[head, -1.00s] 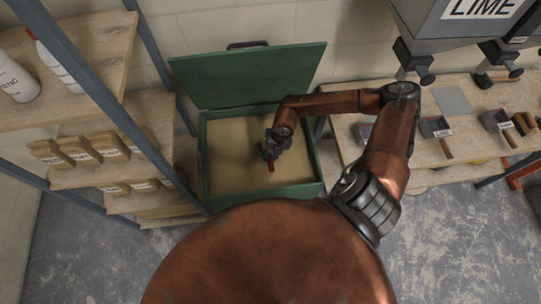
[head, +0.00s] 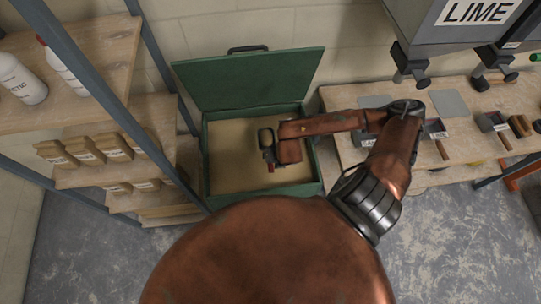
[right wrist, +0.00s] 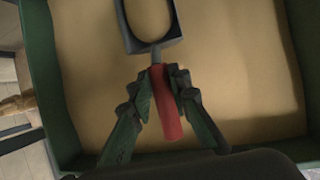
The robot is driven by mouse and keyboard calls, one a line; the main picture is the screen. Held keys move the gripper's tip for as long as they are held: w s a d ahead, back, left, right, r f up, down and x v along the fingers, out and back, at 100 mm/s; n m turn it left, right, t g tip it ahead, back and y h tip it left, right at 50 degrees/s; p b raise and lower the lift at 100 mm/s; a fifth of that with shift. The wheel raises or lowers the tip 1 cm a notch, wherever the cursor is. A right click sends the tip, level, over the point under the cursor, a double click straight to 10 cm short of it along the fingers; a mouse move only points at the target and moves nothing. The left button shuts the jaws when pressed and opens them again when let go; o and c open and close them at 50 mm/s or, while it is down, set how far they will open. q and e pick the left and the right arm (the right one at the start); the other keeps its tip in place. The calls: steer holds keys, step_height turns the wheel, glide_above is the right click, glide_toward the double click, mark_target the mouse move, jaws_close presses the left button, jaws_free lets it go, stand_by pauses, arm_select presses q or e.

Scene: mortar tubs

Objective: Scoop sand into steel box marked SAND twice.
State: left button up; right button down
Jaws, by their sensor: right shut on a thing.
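The green bin (head: 207,165) stands with its lid up and holds tan sand (head: 235,140). My right gripper (head: 268,156) is inside the bin's outline; in the right wrist view (right wrist: 165,78) it is shut on the red handle of a scoop (right wrist: 166,105). The scoop's grey pan (right wrist: 153,46) points away from me over the sand, and tan material shows within its rim. I cannot tell how deep the pan sits. My left gripper is out of view. No box label reading SAND is legible.
A workbench (head: 455,96) at right carries small labelled grey boxes, one of them near my forearm (head: 490,121). A hopper marked LIME (head: 440,30) hangs above it. Shelves (head: 90,175) with bags and bottles stand close on the left.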

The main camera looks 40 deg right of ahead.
steer(key=shift+w+a+r+p+v, duration=0.15)
steer(key=shift+w+p+v, duration=0.15)
steer(key=shift+p+v, duration=0.95)
steer(key=shift+w+a+r+p+v, duration=0.2)
steer(key=shift+p+v, duration=0.3)
steer(key=shift+v, duration=1.4)
steer(key=shift+w+a+r+p+v, duration=0.15)
steer(key=shift+w+p+v, duration=0.2)
steer(key=shift+p+v, duration=0.9)
steer(key=shift+s+r+b, duration=0.15)
steer(key=shift+b, duration=0.2)
